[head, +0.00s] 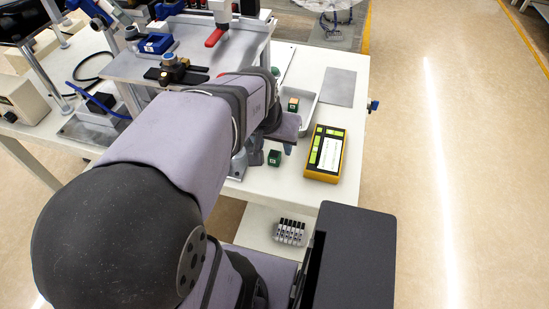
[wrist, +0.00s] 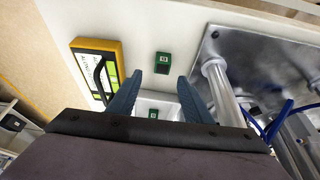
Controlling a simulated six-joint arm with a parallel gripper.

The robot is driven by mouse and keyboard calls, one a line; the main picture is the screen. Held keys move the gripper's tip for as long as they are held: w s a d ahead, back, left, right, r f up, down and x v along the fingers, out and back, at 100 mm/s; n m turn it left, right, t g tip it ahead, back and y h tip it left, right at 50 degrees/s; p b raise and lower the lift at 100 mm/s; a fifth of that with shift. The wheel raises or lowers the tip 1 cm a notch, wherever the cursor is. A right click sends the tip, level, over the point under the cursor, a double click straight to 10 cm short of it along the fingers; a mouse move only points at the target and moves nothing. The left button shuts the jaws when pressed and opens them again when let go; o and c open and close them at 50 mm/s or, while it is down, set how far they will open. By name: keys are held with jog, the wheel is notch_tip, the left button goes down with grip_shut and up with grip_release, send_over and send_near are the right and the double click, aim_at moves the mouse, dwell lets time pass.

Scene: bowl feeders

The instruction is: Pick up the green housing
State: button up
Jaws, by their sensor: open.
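A small dark green housing (head: 274,157) with a pale label on top sits on the white table in the head view, left of the yellow device. It also shows in the wrist view (wrist: 163,59), beyond my fingertips and roughly between their lines. A second green housing (head: 293,104) sits at the white tray; in the wrist view it (wrist: 153,114) shows between my fingers. Another green piece (head: 275,71) is partly hidden farther back. My gripper (wrist: 160,82) is open, with two blue-grey fingers apart and nothing between their tips. In the head view my arm hides most of it.
A metal post (wrist: 215,85) on a steel plate (wrist: 255,55) stands close to the right finger in the wrist view.

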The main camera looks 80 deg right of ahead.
aim_at(275, 152)
jog(key=shift+x, duration=2.8)
jog(key=shift+w, duration=0.15)
jog(key=shift+r, duration=0.1)
jog(key=c, duration=1.1)
